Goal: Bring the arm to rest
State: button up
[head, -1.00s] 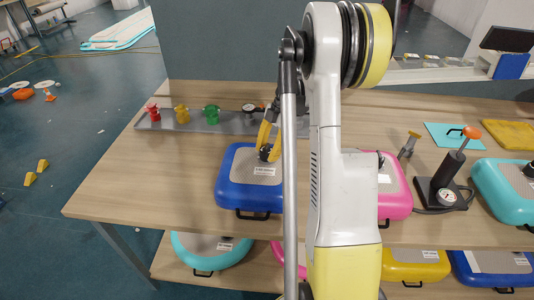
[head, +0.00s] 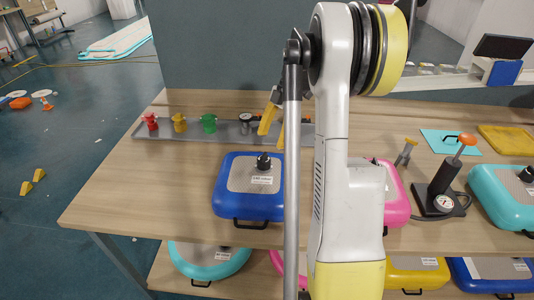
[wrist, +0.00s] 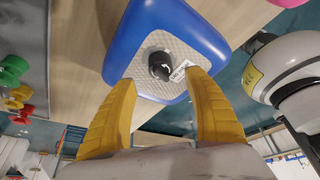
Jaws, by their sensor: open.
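My gripper (head: 273,122) is open and empty, with its yellow fingers above the rear part of the table, partly hidden behind my arm in the head view. In the wrist view the two yellow fingers (wrist: 160,110) are spread apart. The blue inflatable block (head: 240,208) with a grey top and a black valve cap (head: 263,161) lies on the table in front of the gripper. In the wrist view the blue block (wrist: 122,52) and its black cap (wrist: 161,65) lie beyond the fingertips, with nothing held between them.
A grey tray (head: 225,130) holds red, yellow and green caps and a gauge at the back left. A pink block (head: 396,203), a black hand pump (head: 440,188) and a turquoise block (head: 497,200) stand right. More blocks lie on the lower shelf. The front-left tabletop (head: 130,190) is bare.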

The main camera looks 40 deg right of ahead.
jog(key=shift+v, duration=1.75)
jog(key=a+r+m+h, duration=0.2)
jog(key=a+r+m, duration=0.25)
jog(key=a, duration=0.85)
jog(key=s+a+f+m+t+h, duration=0.1)
jog(key=s+a+m+t, duration=0.1)
jog(key=a, duration=0.5)
jog(key=s+a+f+m+t, duration=0.1)
jog(key=s+a+m+t, duration=0.1)
jog(key=s+a+m, duration=0.3)
jog(key=s+a+f+m+t+h+b, duration=0.1)
jog(key=s+a+m, duration=0.3)
jog(key=a, duration=0.5)
jog(key=shift+m+t+h, duration=0.3)
jog(key=shift+m+t, duration=0.35)
jog(key=shift+t, duration=0.15)
jog(key=shift+s+a, duration=0.15)
